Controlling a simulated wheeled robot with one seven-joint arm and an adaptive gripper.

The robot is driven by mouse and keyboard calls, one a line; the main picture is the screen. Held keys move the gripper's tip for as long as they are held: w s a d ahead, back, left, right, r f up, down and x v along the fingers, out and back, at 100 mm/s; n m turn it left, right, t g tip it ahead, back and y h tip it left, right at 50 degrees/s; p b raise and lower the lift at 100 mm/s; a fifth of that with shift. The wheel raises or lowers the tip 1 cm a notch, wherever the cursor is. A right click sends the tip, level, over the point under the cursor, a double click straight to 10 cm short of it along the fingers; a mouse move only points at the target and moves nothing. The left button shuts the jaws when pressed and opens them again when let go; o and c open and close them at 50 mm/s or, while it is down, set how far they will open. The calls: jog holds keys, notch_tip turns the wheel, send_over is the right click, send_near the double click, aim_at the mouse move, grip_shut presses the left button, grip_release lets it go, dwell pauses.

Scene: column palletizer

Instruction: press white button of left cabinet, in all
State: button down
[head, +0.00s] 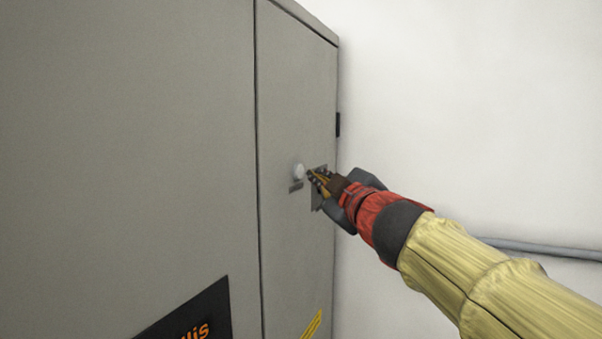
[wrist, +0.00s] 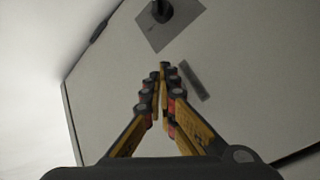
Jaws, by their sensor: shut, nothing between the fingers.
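The grey cabinet (head: 180,120) fills the left of the head view, and its door panel also fills most of the wrist view (wrist: 240,100). A round white button (head: 299,171) sits on the door, above a small grey label plate (head: 296,187). My gripper (head: 312,175) is shut and empty, its tips just right of the button and close to the door. In the wrist view the shut fingertips (wrist: 165,68) point at the panel beside the label plate (wrist: 193,82). The button is not visible there, so I cannot tell whether the tips touch it.
A square plate with a dark knob or handle (wrist: 172,18) is on the door just beyond the fingertips. A black hinge (head: 338,124) is on the cabinet's right edge. A grey pipe (head: 545,248) runs along the white wall at right.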

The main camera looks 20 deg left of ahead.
jog(key=shift+a, duration=0.2)
jog(key=shift+a, duration=0.25)
jog(key=shift+a, duration=0.35)
dwell(0.9)
jog(key=shift+d, duration=0.15)
jog(key=shift+d+p, duration=0.3)
jog(key=shift+d, duration=0.35)
jog(key=d, duration=0.1)
jog(key=d+p, duration=0.1)
jog(key=d, duration=0.1)
jog(key=d+p, duration=0.1)
jog(key=d, duration=0.1)
jog(key=shift+s, duration=0.25)
